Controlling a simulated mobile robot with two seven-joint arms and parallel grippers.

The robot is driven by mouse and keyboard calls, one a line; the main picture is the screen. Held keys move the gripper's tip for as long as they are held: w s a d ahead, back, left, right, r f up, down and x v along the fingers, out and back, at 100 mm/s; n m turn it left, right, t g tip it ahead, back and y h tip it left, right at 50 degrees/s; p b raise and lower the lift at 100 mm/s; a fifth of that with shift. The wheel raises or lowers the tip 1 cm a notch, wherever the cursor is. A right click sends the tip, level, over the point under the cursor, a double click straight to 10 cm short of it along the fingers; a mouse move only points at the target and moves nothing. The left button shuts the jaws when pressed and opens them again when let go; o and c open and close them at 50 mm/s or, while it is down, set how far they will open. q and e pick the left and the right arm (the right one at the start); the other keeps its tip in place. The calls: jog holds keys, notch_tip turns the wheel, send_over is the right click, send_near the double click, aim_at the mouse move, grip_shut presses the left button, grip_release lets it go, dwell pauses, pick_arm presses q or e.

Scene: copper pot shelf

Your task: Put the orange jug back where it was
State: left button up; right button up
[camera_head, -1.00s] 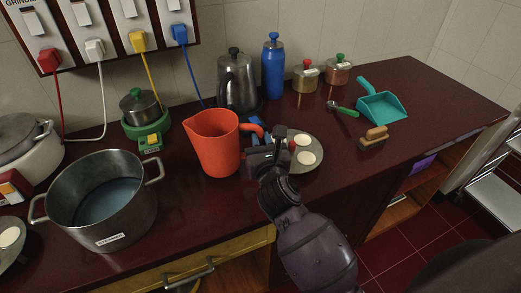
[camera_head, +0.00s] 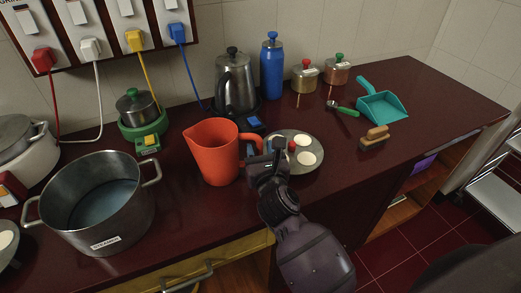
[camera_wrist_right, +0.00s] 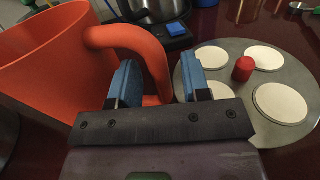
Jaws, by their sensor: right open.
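The orange jug (camera_head: 212,152) stands upright on the dark red counter, in front of the kettle, its spout to the left and its handle to the right. It also shows at the left of the right wrist view (camera_wrist_right: 45,65). My right gripper (camera_head: 264,150) is at the handle side of the jug. In the right wrist view its two blue-padded fingers (camera_wrist_right: 157,82) are apart, and the orange handle (camera_wrist_right: 152,52) shows between and just beyond them. I cannot tell whether either finger touches the handle. My left gripper is not in view.
A round grey plate (camera_head: 303,168) with white discs and a red knob lies close right of the gripper. The steel kettle (camera_head: 236,85) stands behind the jug. A large steamer pot (camera_head: 120,222) stands left. A brush (camera_head: 375,138) and teal dustpan (camera_head: 383,106) lie right.

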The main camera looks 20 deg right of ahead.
jog(key=shift+r, duration=0.15)
jog(key=shift+s, duration=0.15)
jog(key=s, duration=0.3)
jog(key=s+a, duration=0.1)
jog(key=s, duration=0.3)
jog(key=s+a, duration=0.1)
jog(key=s, duration=0.3)
jog(key=shift+s, duration=0.3)
